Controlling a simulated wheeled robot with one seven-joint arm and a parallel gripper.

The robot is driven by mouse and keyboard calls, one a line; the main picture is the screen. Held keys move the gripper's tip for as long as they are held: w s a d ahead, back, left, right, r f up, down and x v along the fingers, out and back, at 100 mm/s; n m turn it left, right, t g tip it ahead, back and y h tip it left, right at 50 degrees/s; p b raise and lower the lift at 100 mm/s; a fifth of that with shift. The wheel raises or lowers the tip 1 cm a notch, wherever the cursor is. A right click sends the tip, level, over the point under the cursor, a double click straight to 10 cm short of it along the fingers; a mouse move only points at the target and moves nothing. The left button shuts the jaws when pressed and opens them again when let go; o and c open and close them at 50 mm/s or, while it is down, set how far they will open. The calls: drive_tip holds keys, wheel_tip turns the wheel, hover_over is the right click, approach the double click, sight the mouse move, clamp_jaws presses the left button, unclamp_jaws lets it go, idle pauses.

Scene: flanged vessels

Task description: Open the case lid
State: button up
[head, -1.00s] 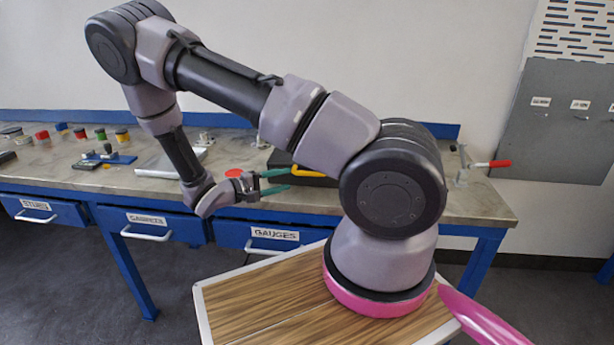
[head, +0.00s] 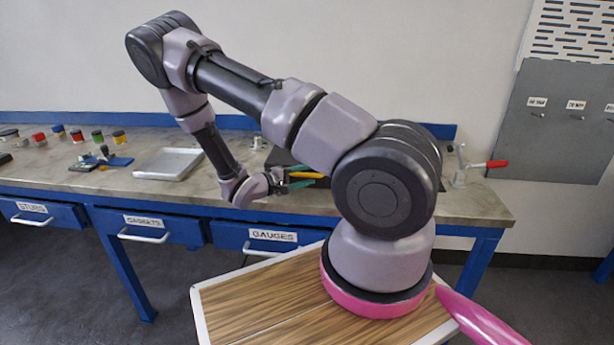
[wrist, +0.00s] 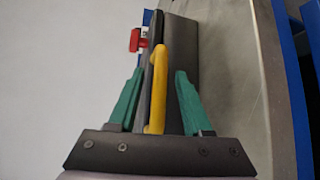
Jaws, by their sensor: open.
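The dark case (head: 283,158) lies on the workbench, partly hidden behind my arm. Its lid looks closed. A yellow handle (head: 306,175) is on its near side; it also shows upright in the wrist view (wrist: 158,85). My gripper (head: 303,182) has green fingers and is open at the handle. In the wrist view my gripper (wrist: 160,80) has one finger on each side of the handle, with a gap showing on both sides. The dark case body (wrist: 187,50) is ahead of the fingers there.
A grey metal tray (head: 170,164) is on the bench to the left. Several coloured parts and a blue fixture (head: 104,160) are farther left. A clamp with a red handle (head: 497,163) stands right of the case. Labelled blue drawers (head: 268,238) are under the bench top.

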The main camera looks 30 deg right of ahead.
clamp_jaws()
idle(1.3)
